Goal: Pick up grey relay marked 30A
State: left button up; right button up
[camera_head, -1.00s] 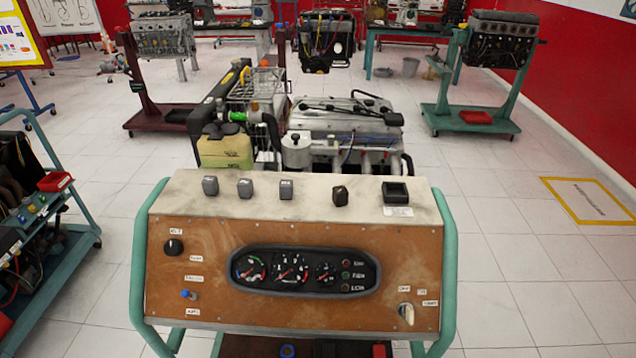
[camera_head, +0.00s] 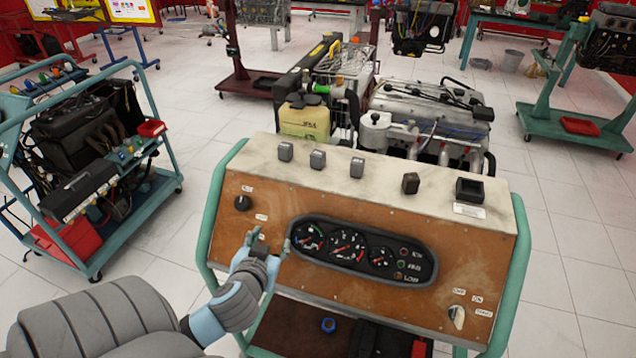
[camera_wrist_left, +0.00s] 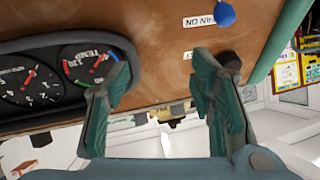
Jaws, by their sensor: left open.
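Three small grey relays (camera_head: 285,151) (camera_head: 317,159) (camera_head: 357,167) stand in a row on the pale top of the engine trainer's console (camera_head: 256,155). Their markings are too small to read, so I cannot tell which one is 30A. My left gripper (camera_head: 267,243) is in front of the brown panel, left of the gauges and below the relays. In the left wrist view its two fingers (camera_wrist_left: 160,78) are spread with nothing between them. Small dark shapes beyond the panel edge there may be relays, but I cannot tell. My right gripper is not in view.
A black relay (camera_head: 410,183) and a black square socket (camera_head: 470,190) sit farther right on the console top. The gauge cluster (camera_head: 360,250) and a black knob (camera_head: 242,203) are on the panel. An engine (camera_head: 425,115) stands behind. A teal cart (camera_head: 150,200) is at left.

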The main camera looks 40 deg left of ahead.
pick_arm(q)
jog(key=w+a+r+t, duration=0.2)
jog(key=w+r+t, duration=0.35)
jog(key=r, duration=0.25)
jog(key=m+t+h+p, duration=0.1)
jog(key=t+h+p, duration=0.1)
jog(key=h, duration=0.1)
send_near(318, 153)
jog(key=w+r, duration=0.1)
jog(key=w, duration=0.1)
jog(key=shift+w+a+r+g, duration=0.15)
jog(key=shift+w+r+g, duration=0.1)
jog(key=shift+w+r, duration=0.15)
jog(key=x, duration=0.3)
jog(key=f+p+x, duration=0.1)
jog(key=x, duration=0.2)
jog(key=shift+w+a+f+p, duration=0.15)
jog(key=shift+w+a+p, duration=0.1)
jog(key=shift+w+p, duration=0.1)
jog(key=shift+w+f, duration=0.15)
jog(key=shift+w, duration=0.1)
jog(key=c, duration=0.3)
jog(key=shift+s, duration=0.1)
grip_shut()
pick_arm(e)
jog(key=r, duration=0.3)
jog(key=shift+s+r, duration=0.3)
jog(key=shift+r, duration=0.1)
